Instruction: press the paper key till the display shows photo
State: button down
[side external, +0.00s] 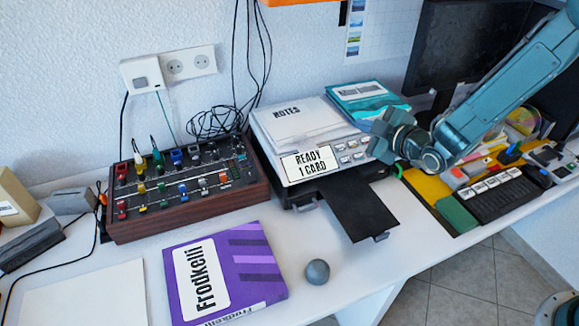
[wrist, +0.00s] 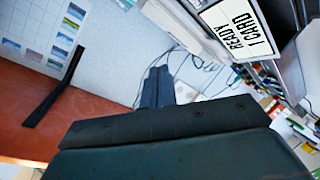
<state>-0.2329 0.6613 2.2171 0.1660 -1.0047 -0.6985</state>
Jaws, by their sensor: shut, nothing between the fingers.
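The printer (side external: 270,150) stands against the wall. Its display (side external: 309,164) reads "READY 1 CARD", and the display also shows in the wrist view (wrist: 236,30). Several pale keys (side external: 350,151) sit right of the display; their labels are too small to read, so I cannot tell which is the paper key. My gripper (side external: 378,146) is at the right end of the key panel, partly in front of it. I cannot tell whether it touches a key. Its fingers (wrist: 157,87) are shut with nothing between them.
A paper labelled "NOTES" (side external: 295,122) and a teal booklet (side external: 366,95) lie on the printer. A black tray (side external: 358,208) sticks out in front.

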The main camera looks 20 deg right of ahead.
jog(key=shift+w+a+f, duration=0.1)
jog(key=shift+a+f, duration=0.1)
jog(key=shift+f, duration=0.2)
jog(key=shift+w+f, duration=0.7)
jog(key=shift+f, duration=0.6)
jog(key=shift+w+f, duration=0.7)
jog(key=shift+f, duration=0.55)
jog(key=shift+w+f, duration=0.7)
jog(key=shift+f, duration=0.6)
jog(key=shift+w+f, duration=0.4)
jog(key=shift+f, duration=0.35)
dwell(0.8)
jog(key=shift+s+r, duration=0.1)
jog(key=shift+r, duration=0.1)
jog(key=shift+s+r, duration=0.3)
jog(key=shift+r, duration=0.25)
jog(key=shift+s+r, duration=0.1)
jog(key=shift+r, duration=0.05)
dwell(0.3)
jog(key=shift+s+r, duration=0.4)
jog(key=shift+r, duration=0.3)
jog(key=shift+s+r, duration=0.35)
jog(key=shift+r, duration=0.3)
jog(key=shift+s+r, duration=0.4)
jog(key=shift+r, duration=0.3)
